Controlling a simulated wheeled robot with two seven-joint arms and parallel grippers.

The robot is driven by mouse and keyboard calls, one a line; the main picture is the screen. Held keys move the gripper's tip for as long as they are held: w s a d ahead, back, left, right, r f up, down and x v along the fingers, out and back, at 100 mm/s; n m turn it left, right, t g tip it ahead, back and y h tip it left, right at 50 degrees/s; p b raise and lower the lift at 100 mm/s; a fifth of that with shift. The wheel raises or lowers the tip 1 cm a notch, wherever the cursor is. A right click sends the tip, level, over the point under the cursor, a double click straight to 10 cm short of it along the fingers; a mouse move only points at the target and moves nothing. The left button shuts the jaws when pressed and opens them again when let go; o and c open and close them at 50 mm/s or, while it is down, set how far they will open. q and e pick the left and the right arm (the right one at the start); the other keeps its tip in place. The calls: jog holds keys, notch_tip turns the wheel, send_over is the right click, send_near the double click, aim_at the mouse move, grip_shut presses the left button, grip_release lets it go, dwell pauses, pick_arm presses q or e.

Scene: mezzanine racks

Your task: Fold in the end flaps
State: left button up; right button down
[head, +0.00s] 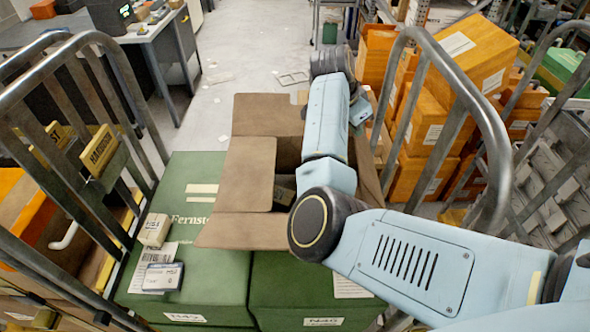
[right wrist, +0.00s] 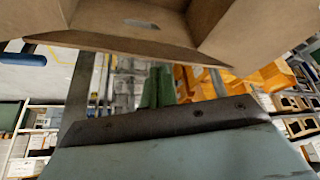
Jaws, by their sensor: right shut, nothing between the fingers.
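An open brown cardboard box (head: 287,150) sits on green boxes in a caged trolley. Its far flap (head: 262,112) is spread outward. The left flap (head: 248,172) lies over to the left, and the near flap (head: 245,231) sticks out toward me. The right side of the box is largely hidden by my right arm. My right gripper (head: 360,110) is beyond the box's far right part, its fingertips unclear there. In the right wrist view its green fingers (right wrist: 157,86) are together and empty, with cardboard (right wrist: 150,40) above them. My left gripper is not in view.
Metal rails (head: 100,50) flank the trolley on both sides. Green boxes (head: 200,280) carry a small carton (head: 154,230) and a white-blue packet (head: 163,277). Orange boxes (head: 430,125) are stacked at the right. The floor beyond (head: 245,50) is mostly clear.

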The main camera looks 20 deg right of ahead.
notch_tip(320, 180, up, 6)
jog(key=a, duration=0.1)
dwell(0.4)
jog(key=shift+d, duration=0.1)
jog(key=shift+s+d+f+m+y, duration=0.1)
jog(key=shift+d+m+y, duration=0.3)
jog(key=shift+d+m, duration=0.2)
jog(key=shift+s+d+f+m+g+y+b, duration=0.15)
jog(key=shift+d+f+m+y+b, duration=0.1)
jog(key=shift+f+m+y+b, duration=0.8)
jog(key=shift+d+f+m+g+y+b, duration=0.2)
jog(key=shift+d+f+m+y+b, duration=0.25)
jog(key=shift+f+b, duration=0.75)
jog(key=shift+s+d+f+m+g+y+b, duration=0.15)
jog(key=shift+f+m+y+b, duration=0.65)
jog(key=shift+f, duration=0.75)
jog(key=shift+f, duration=0.2)
